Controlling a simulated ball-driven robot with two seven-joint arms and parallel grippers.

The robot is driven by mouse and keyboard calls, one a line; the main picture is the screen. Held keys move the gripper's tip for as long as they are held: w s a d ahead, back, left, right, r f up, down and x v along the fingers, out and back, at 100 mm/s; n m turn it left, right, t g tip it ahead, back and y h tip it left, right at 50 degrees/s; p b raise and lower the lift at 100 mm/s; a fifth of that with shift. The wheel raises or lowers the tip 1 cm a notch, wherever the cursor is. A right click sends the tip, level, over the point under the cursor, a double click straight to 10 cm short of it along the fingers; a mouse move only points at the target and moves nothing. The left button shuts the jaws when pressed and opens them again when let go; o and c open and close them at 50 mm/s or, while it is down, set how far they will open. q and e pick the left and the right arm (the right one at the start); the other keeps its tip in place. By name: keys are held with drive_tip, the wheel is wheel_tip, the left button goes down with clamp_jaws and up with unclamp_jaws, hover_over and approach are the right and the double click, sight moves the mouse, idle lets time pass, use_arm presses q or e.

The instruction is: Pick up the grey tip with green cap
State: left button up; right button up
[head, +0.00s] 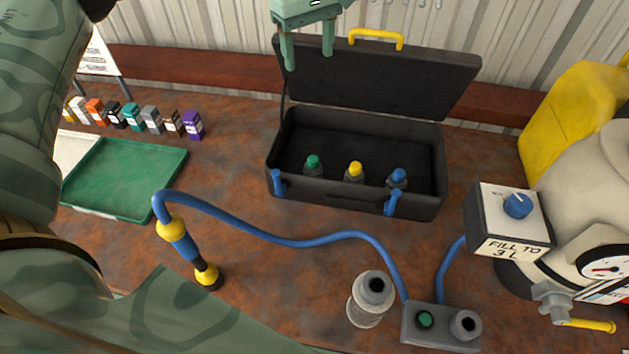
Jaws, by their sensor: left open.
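The grey tip with green cap (313,165) stands in the open black case, leftmost of three tips. Only its green top and a little of its grey body show above the case's front wall. Beside it stand a tip with a yellow cap (355,171) and a tip with a blue cap (398,178). My left gripper (309,60) is at the top of the view, in front of the case's raised lid. Its two fingers point down, apart and with nothing between them. My right gripper is not in view.
The black case (345,197) has its lid (400,85) up, with a yellow handle. A blue hose (290,241) runs across the bench to a grey block (410,330). A green tray (125,180) and several small boxes are left; a tank is right.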

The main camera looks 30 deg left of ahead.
use_arm(q)
drive_tip(key=b, duration=0.9)
hover_over(313, 158)
wheel_tip(313, 158, down, 14)
drive_tip(key=shift+g, duration=0.3)
wheel_tip(313, 158, down, 11)
drive_tip(key=b, duration=0.3)
drive_tip(key=shift+w+a+f, duration=0.1)
drive_tip(key=shift+f, duration=0.05)
wheel_tip(313, 158, down, 5)
drive_tip(key=shift+f+b, duration=0.2)
drive_tip(key=shift+b, duration=0.65)
drive_tip(key=shift+r, duration=0.15)
drive_tip(key=shift+c, duration=0.8)
drive_tip(key=c, duration=1)
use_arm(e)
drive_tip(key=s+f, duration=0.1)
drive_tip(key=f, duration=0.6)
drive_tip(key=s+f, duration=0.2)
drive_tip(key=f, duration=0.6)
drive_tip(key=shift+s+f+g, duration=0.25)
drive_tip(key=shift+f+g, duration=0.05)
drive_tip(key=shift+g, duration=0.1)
